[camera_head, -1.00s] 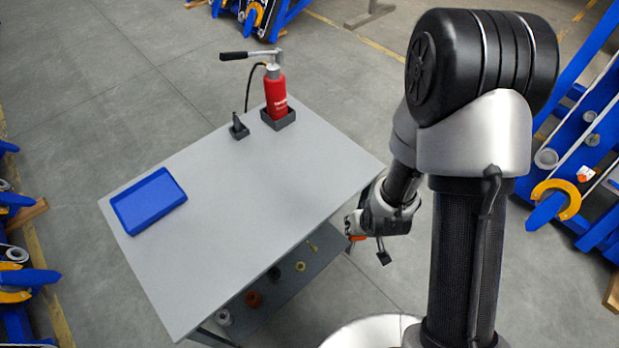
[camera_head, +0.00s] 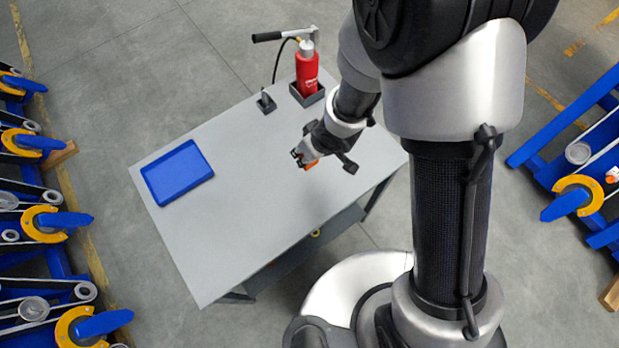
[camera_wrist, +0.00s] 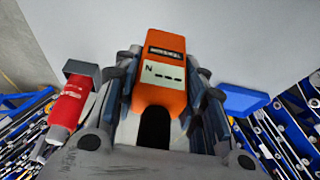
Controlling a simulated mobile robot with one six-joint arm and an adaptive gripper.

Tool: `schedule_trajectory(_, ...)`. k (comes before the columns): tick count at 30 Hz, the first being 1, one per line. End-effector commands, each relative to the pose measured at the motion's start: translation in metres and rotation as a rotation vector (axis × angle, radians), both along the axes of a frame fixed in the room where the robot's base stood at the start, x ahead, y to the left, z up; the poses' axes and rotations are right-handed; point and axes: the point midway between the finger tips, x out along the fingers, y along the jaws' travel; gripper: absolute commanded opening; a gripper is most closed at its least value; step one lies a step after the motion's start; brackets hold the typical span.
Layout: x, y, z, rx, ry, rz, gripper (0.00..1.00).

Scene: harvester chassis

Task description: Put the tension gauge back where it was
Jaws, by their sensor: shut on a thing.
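The tension gauge (camera_wrist: 160,75) is orange with a dark label and a small display reading "N" and dashes. My gripper (camera_wrist: 157,90) is shut on it, with a finger on each side of its body in the wrist view. In the head view my gripper (camera_head: 301,160) is over the grey table top (camera_head: 240,205), right of its middle. Only a small orange part of the gauge (camera_head: 311,165) shows there. I cannot tell the exact height above the table.
A blue tray (camera_head: 177,173) lies at the table's left. A red bottle-shaped pump (camera_head: 307,72) stands in a dark holder at the back, with a small dark holder (camera_head: 265,102) beside it. Blue chassis racks (camera_head: 45,220) stand left and right. The table's middle is clear.

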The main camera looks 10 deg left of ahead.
Motion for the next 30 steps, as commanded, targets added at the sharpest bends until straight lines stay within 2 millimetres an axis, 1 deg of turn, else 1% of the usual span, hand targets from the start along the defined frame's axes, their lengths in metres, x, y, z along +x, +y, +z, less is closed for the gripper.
schedule_trajectory(1,0.000,0.000,-0.021,0.001,0.000,-0.001,0.00)
schedule_trajectory(6,0.000,0.000,-0.062,0.001,0.000,-0.002,0.00)
schedule_trajectory(9,0.000,0.000,-0.083,0.000,0.000,-0.001,0.00)
schedule_trajectory(12,0.001,0.000,-0.096,0.001,-0.002,-0.001,0.00)
schedule_trajectory(19,0.001,0.000,-0.109,0.002,-0.002,-0.001,0.00)
schedule_trajectory(24,0.000,0.000,-0.136,0.001,0.000,-0.001,0.00)
schedule_trajectory(26,0.000,0.000,-0.143,0.001,0.000,-0.001,0.00)
schedule_trajectory(28,0.001,0.000,-0.146,0.002,-0.002,-0.001,0.00)
schedule_trajectory(30,0.001,0.000,-0.145,0.002,-0.003,0.000,0.00)
